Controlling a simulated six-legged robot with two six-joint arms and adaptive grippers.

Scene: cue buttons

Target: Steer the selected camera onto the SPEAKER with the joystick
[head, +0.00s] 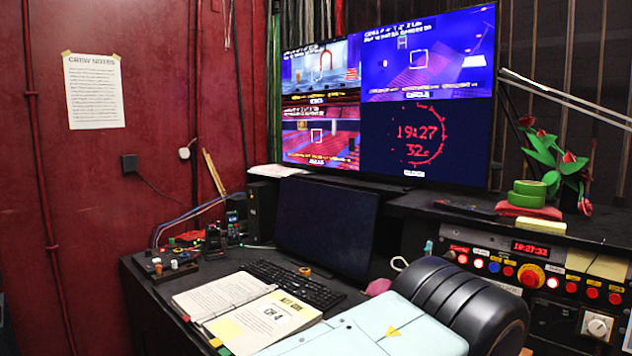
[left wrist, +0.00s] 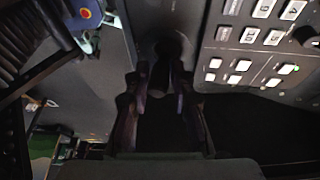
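The large wall monitor (head: 385,95) shows three camera pictures and a red clock. Each camera picture has a white square frame near its middle: a stage with a red arch (head: 322,70), a blue-purple hall (head: 425,60) and red seating (head: 318,137). The captions are too small to read surely, and I cannot tell which picture shows the speaker. In the left wrist view my left gripper (left wrist: 162,85) has its two fingers apart. A dark, round-based shape (left wrist: 172,45) lies by the fingertips; it may be the joystick, and contact is unclear. My right gripper is not in view.
Lit white buttons (left wrist: 263,65) fill a panel beside the left gripper. On the desk are an open binder (head: 225,300), a keyboard (head: 292,284), a dark screen (head: 327,225) and a small control box (head: 170,264). A button console (head: 535,275) stands at right, under a red flower plant (head: 555,165).

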